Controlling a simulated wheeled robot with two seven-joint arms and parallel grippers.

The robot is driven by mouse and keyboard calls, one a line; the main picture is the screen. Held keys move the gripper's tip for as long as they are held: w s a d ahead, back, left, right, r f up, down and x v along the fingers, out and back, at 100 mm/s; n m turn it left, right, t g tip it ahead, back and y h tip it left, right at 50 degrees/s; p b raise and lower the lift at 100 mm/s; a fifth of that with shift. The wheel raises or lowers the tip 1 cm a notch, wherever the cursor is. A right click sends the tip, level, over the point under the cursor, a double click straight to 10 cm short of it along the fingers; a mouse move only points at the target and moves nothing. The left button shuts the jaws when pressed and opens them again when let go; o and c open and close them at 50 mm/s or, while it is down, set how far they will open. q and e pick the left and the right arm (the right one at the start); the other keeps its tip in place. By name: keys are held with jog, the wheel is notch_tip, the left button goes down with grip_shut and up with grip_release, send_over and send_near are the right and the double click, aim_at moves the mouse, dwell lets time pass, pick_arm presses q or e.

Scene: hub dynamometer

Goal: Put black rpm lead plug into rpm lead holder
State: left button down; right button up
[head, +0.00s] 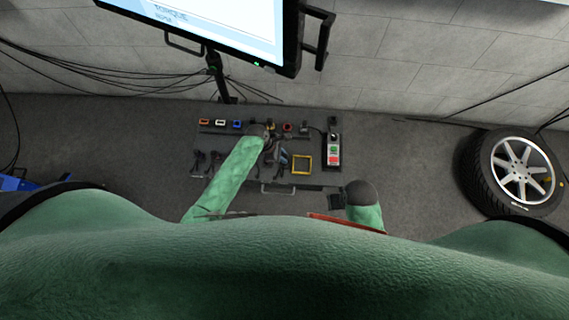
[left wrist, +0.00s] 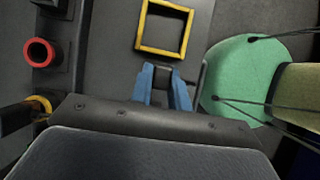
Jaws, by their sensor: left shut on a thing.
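My left gripper (head: 283,155) is over the dark bench panel; its blue fingers (left wrist: 164,88) show in the left wrist view. They are shut on a small black piece, seemingly the black rpm lead plug (left wrist: 163,74). A yellow square frame (left wrist: 165,28) lies just beyond the fingertips; it also shows in the head view (head: 302,165), right of the gripper. A red ring-shaped socket (left wrist: 40,52) is at the left of the wrist view. I cannot tell which fitting is the rpm lead holder. My right gripper (head: 337,202) is by the panel's front right; its fingers are unclear.
Coloured sockets, including a blue one (head: 237,124), line the panel's back edge. A control box (head: 334,150) with green and red buttons stands at its right. A monitor (head: 215,25) hangs above. A wheel (head: 518,172) stands far right. Cables lie at left.

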pick_arm(q)
jog(key=shift+f, duration=0.75)
jog(key=c, duration=1.3)
grip_release()
jog(key=shift+o, duration=0.2)
jog(key=b+v, duration=0.2)
jog(key=v, duration=0.5)
jog(key=shift+a+r+b, duration=0.15)
jog(key=shift+r+b, duration=0.25)
